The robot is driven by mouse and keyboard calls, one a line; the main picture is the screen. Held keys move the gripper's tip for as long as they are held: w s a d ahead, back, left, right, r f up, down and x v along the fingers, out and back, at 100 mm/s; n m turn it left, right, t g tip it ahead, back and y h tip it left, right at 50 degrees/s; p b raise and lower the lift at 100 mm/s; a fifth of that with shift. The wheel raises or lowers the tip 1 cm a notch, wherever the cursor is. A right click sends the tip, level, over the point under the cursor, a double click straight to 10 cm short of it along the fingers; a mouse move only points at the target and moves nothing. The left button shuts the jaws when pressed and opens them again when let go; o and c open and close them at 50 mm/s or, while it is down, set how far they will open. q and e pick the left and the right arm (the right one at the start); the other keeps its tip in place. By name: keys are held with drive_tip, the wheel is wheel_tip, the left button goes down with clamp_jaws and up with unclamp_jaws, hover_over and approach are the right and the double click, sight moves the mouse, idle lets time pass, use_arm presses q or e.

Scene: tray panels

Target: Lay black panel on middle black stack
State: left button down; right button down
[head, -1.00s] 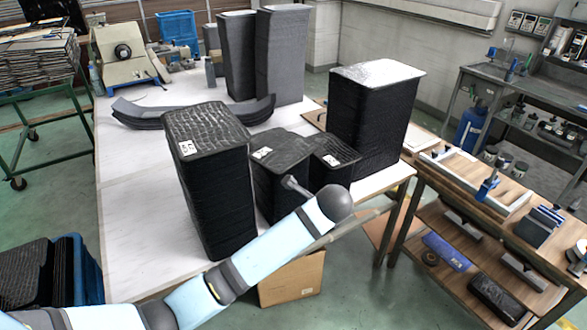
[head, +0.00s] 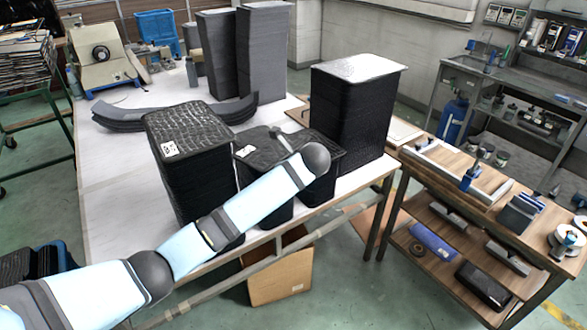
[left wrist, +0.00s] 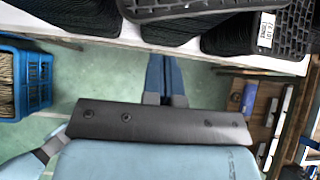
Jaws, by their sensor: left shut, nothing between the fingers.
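Several black stacks stand on the white table. A tall one (head: 188,128) with a white label is at left. A shorter labelled one (head: 262,150) is in the middle, with another low stack (head: 325,165) right of it, partly behind my arm. Black panels (head: 22,264) lie in a blue crate at lower left. The left wrist view shows labelled black stacks (left wrist: 228,38) at the top. My left gripper (left wrist: 163,58) is shut and empty, its blue fingers together over green floor before the table edge; I cannot make out its fingers in the head view. My right gripper is not seen.
A tall stack (head: 350,110) with a pale top is at the table's right, grey stacks (head: 262,50) and curved dark panels (head: 170,114) farther back. A wooden workbench (head: 450,175) is at right, a cardboard box (head: 280,278) under the table. The blue crate (left wrist: 38,82) bounds the left.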

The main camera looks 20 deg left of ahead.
sight(270, 162)
use_arm(q)
drive_tip(key=w+a, duration=0.2)
drive_tip(key=shift+a+r, duration=0.15)
drive_tip(key=shift+a, duration=0.15)
drive_tip(key=w+a+p, duration=0.1)
drive_tip(key=a+p, duration=0.1)
drive_tip(key=shift+w+a+r+p, duration=0.15)
drive_tip(key=shift+w+r+p, duration=0.15)
drive_tip(key=shift+w, duration=0.05)
drive_tip(key=shift+w+a+f, duration=0.2)
drive_tip(key=shift+f, duration=0.1)
